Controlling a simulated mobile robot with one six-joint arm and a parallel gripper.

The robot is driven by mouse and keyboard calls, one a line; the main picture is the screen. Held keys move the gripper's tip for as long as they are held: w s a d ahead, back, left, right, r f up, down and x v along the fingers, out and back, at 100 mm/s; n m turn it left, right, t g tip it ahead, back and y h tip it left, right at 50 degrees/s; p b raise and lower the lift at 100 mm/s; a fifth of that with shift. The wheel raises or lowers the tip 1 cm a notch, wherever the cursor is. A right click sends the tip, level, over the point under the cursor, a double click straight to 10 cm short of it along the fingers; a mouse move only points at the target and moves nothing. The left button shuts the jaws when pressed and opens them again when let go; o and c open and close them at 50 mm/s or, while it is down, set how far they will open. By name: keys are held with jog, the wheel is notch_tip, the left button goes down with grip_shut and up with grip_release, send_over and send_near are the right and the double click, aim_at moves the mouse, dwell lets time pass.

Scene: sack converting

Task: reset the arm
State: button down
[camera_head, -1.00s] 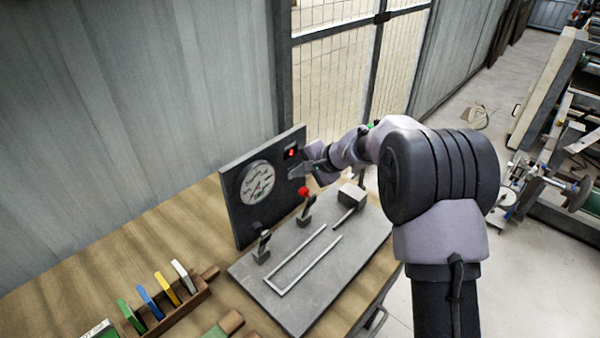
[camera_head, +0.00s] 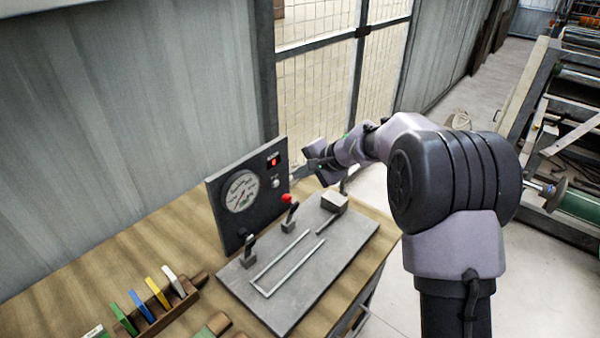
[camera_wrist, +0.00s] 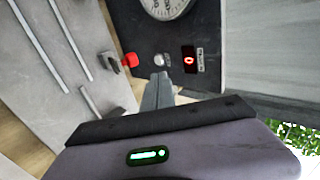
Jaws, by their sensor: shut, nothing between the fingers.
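My gripper (camera_head: 296,177) is shut and empty, just in front of the right part of the dark gauge panel (camera_head: 222,207). In the wrist view its closed fingers (camera_wrist: 160,80) point toward a small pale round knob (camera_wrist: 162,60) on the panel. I cannot tell whether they touch it. My arm reaches in from the right of the head view. The panel carries a round dial gauge (camera_head: 240,191) and a small display lit red (camera_head: 273,161), which reads like a 0 in the wrist view (camera_wrist: 189,60).
A grey plate (camera_head: 335,243) on the wooden bench (camera_head: 128,258) bears a red-knobbed lever (camera_head: 288,199), a black lever (camera_head: 248,245), a U-shaped slot and a grey block (camera_head: 334,202). A rack of coloured tags (camera_head: 150,322) stands front left. Machinery (camera_head: 575,100) stands at right.

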jog(key=s+d+r+n+h+b, duration=0.1)
jog(key=s+d+r, duration=0.15)
jog(key=s, duration=0.55)
jog(key=s+d+r+n+h+b, duration=0.15)
jog(key=s+r, duration=0.25)
jog(key=s, duration=0.4)
jog(key=s+d+r+b, duration=0.1)
jog(key=s+d+r, duration=0.25)
jog(key=s, duration=0.45)
jog(key=s+d+f+h, duration=0.1)
jog(key=s+d+f, duration=0.1)
jog(key=s, duration=0.6)
jog(key=s+d+f+h+b, duration=0.1)
jog(key=s+d+f+h, duration=0.1)
jog(key=s, duration=0.7)
jog(key=shift+d+f+n, duration=0.35)
jog(key=shift+d+f, duration=0.4)
jog(key=shift+d, duration=0.25)
